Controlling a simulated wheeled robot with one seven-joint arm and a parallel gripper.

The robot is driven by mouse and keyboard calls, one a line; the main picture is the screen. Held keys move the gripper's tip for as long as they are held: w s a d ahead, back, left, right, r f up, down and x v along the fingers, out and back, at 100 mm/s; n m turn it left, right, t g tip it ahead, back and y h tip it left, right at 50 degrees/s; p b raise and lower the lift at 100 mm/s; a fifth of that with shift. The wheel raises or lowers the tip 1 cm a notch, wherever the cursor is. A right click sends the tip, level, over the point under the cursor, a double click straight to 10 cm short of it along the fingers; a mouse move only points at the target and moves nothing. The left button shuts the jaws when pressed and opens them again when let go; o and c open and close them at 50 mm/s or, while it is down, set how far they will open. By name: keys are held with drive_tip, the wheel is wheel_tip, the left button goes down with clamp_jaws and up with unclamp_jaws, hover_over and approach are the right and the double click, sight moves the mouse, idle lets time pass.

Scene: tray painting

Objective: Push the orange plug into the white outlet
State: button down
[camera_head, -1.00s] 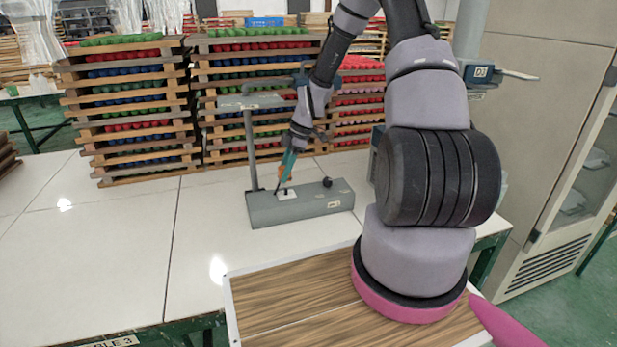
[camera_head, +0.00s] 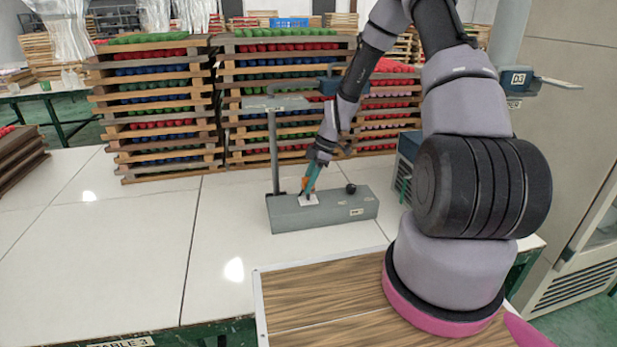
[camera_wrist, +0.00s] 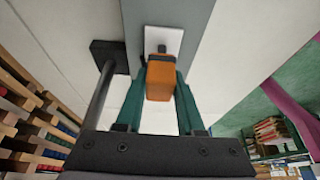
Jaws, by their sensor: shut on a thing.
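The orange plug (camera_wrist: 160,82) is held between the two teal fingers of my gripper (camera_wrist: 161,74) in the wrist view. It shows small in the head view (camera_head: 305,184), partly hidden by the fingers. The white outlet (camera_wrist: 174,38) is a plate on top of a grey box; it also shows in the head view (camera_head: 313,201). My gripper (camera_head: 309,187) is tilted over the outlet, shut on the plug. A dark piece shows between the plug's end and the plate. I cannot tell whether the prongs are in the outlet.
The grey box (camera_head: 350,211) carries a black knob (camera_head: 351,188) on its right and a post (camera_head: 275,150) at its left. Stacked wooden trays (camera_head: 165,110) stand behind. The white table (camera_head: 130,240) is clear to the left. A wood-grained tray (camera_head: 320,300) lies in front.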

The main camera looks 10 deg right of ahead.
drive_tip(key=shift+f, duration=0.35)
drive_tip(key=shift+f, duration=1.2)
idle(1.3)
unclamp_jaws()
drive_tip(key=shift+r, duration=3)
